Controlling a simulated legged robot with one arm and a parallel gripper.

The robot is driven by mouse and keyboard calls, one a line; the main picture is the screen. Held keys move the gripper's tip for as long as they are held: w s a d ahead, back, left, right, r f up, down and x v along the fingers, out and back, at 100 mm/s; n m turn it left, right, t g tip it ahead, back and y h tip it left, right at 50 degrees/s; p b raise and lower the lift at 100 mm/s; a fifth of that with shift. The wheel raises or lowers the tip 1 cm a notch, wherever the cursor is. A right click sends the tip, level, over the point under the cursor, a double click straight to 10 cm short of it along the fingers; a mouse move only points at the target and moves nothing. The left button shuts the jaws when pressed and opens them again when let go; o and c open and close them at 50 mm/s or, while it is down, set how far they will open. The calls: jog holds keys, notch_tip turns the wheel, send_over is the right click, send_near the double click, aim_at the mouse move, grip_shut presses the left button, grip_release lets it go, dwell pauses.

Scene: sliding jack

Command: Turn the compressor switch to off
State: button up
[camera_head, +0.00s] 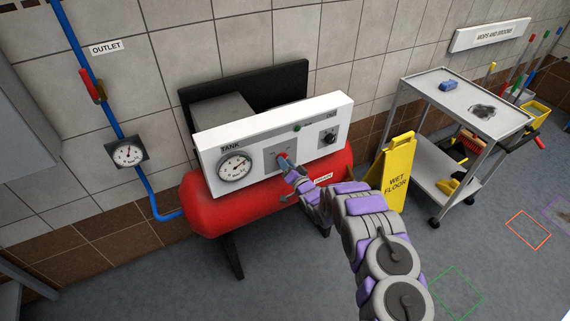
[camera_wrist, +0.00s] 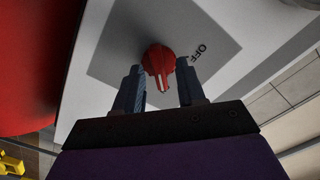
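The compressor switch is a red rotary knob (camera_wrist: 160,62) on a grey plate (camera_wrist: 215,40) of the white panel (camera_wrist: 108,28). "OFF" is printed on the plate to its right in the wrist view, and the knob's white mark points down toward my gripper. In the head view the knob (camera_head: 282,157) sits right of the tank gauge (camera_head: 235,167). My gripper (camera_wrist: 160,80) is open, with one finger on each side of the knob's lower part. A small gap seems to show on both sides; contact cannot be told. The gripper (camera_head: 287,165) partly covers the switch in the head view.
The red tank (camera_head: 208,212) lies below the panel. A black dial (camera_head: 328,137) sits at the panel's right. A yellow wet floor sign (camera_head: 395,175) and a grey cart (camera_head: 440,88) stand to the right. A blue pipe (camera_head: 140,180) with an outlet gauge (camera_head: 127,154) runs at left.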

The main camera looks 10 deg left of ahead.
jog(key=shift+w+d, duration=0.1)
jog(key=shift+w, duration=0.4)
jog(key=shift+r, duration=0.1)
jog(key=shift+a, duration=0.25)
jog(key=c, duration=0.5)
grip_shut()
jog(key=shift+d, duration=0.1)
